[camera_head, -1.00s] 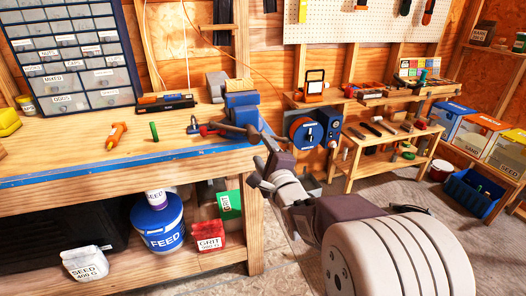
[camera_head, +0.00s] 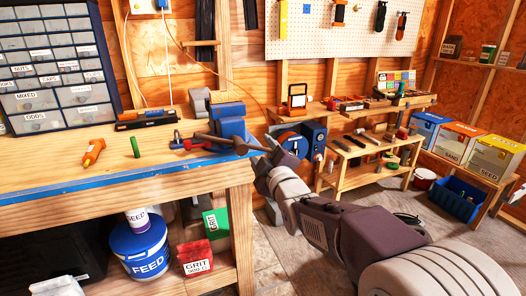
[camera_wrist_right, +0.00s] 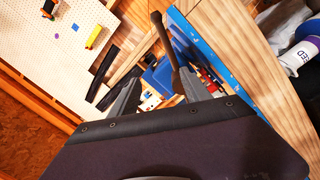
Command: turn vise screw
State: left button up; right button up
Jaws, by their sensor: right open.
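The blue vise (camera_head: 231,128) with grey jaws (camera_head: 200,102) stands at the right end of the workbench. A dark screw handle bar (camera_head: 216,142) with a rounded end sticks out at its front; it also shows in the right wrist view (camera_wrist_right: 166,40). My right gripper (camera_head: 262,152) is just right of the vise, at the bench's corner, fingers toward the handle. In the right wrist view my right gripper (camera_wrist_right: 158,92) is open, with the blue vise (camera_wrist_right: 158,76) seen beyond and between its fingers. I cannot tell whether a finger touches the handle. My left gripper is not in view.
On the workbench (camera_head: 60,172) lie an orange tube (camera_head: 93,152), a green stick (camera_head: 135,147) and red-handled tools (camera_head: 185,144) close to the vise. A blue machine (camera_head: 300,140) stands behind my right gripper. Open floor lies at the right.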

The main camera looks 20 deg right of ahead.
aim_at(238, 144)
jog(key=a, duration=0.1)
jog(key=a+f+y, duration=0.1)
jog(key=a+n, duration=0.1)
jog(key=shift+w+a+f, duration=0.15)
jog(key=shift+w+a, duration=0.1)
jog(key=shift+a+y, duration=0.3)
jog(key=w, duration=0.9)
jog(key=shift+a, duration=0.1)
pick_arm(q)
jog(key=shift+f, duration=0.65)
pick_arm(e)
jog(key=shift+c, duration=0.4)
grip_shut()
pick_arm(q)
jog(key=shift+b, duration=0.3)
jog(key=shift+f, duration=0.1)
